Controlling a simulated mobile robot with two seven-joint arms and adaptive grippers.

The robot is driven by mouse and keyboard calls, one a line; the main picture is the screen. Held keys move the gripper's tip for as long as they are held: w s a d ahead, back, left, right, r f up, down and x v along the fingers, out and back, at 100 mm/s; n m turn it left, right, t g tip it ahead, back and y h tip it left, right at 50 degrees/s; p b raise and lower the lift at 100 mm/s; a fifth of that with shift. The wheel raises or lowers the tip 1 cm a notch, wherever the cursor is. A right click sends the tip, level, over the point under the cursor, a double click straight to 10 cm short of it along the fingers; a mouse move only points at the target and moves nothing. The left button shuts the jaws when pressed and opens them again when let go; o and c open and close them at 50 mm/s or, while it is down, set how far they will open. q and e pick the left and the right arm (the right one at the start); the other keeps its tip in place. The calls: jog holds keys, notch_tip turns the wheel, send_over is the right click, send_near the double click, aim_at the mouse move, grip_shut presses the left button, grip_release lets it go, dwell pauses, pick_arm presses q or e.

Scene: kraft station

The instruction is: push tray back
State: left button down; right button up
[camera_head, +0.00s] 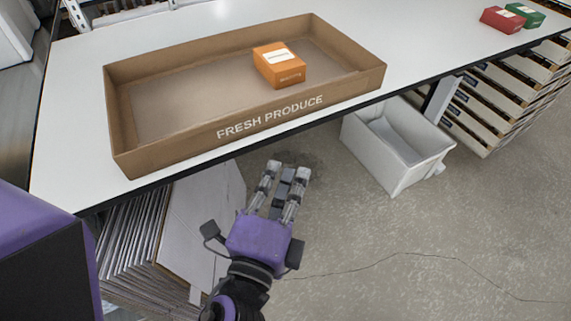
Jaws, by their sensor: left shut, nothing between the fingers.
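A brown cardboard tray (183,146) marked "FRESH PRODUCE" sits on a white table (65,120). Its front wall runs close along the table's front edge. My right gripper is not in view.
A red box (502,19) and a green box (525,14) stand at the table's far right. Below are a white bin (396,147), a rack of drawers (510,100) and stacked flat cardboard (135,240). The table is clear between the tray and the red box.

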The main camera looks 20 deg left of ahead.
aim_at(272, 119)
pick_arm(q)
jog(key=w+a+p, duration=0.1)
jog(key=w, duration=0.2)
jog(key=w+a+p, duration=0.1)
jog(key=w, duration=0.3)
jog(key=w+a, duration=0.1)
jog(key=w, duration=0.2)
jog(key=shift+w+a+p, duration=0.3)
jog(key=shift+w+p, duration=0.1)
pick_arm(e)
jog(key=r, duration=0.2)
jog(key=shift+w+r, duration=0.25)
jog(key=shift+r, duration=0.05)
pick_arm(q)
jog(key=w+a+p, duration=0.1)
jog(key=w+a, duration=0.3)
jog(key=shift+a+p, duration=0.35)
jog(key=shift+w+a, duration=0.1)
jog(key=shift+w, duration=0.05)
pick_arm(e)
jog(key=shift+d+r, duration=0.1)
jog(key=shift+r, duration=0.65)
